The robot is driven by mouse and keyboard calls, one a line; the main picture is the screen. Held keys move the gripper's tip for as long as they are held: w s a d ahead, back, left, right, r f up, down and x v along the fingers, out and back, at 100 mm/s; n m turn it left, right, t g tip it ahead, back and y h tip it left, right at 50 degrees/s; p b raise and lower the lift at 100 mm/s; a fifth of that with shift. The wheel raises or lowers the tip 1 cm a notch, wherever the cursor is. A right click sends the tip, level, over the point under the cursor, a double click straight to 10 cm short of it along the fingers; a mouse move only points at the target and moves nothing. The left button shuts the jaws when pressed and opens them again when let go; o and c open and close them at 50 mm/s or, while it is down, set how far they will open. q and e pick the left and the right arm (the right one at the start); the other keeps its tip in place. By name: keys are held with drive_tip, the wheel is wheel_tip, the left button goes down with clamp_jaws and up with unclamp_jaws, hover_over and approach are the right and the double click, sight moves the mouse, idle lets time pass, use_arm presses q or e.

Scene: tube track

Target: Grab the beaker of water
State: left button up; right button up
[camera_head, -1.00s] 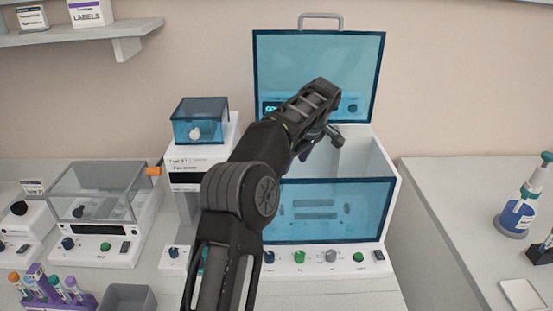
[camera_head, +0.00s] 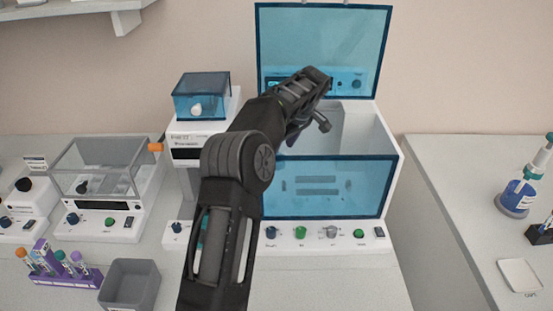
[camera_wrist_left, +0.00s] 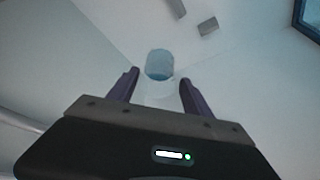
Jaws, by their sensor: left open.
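The beaker of water (camera_wrist_left: 160,64) shows in the left wrist view as a small clear vessel with a bluish content, inside a white-walled chamber. It lies beyond and between the two fingers of my left gripper (camera_wrist_left: 158,84), which are apart and not touching it. In the head view my left gripper (camera_head: 308,133) reaches down into the open top of the white box machine (camera_head: 391,150); the arm partly covers it. The beaker is hidden in the head view. My right gripper is not in view.
The machine's blue lid (camera_head: 325,45) stands raised behind the opening. Its blue front panel (camera_head: 340,190) and side walls surround the gripper. A smaller device with a blue cover (camera_head: 201,95) stands to the left. A grey bin (camera_head: 130,285) and a purple tube rack (camera_head: 62,272) are at front left.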

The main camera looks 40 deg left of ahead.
use_arm(q)
drive_tip(key=shift+a+f, duration=0.1)
drive_tip(key=shift+f, duration=0.1)
drive_tip(key=p+x, duration=0.2)
drive_tip(key=x, duration=0.2)
drive_tip(key=shift+w+a+f, duration=0.15)
drive_tip(key=shift+a+f, duration=0.05)
drive_tip(key=shift+f, duration=0.1)
drive_tip(key=c, duration=1)
drive_tip(key=shift+r, duration=0.15)
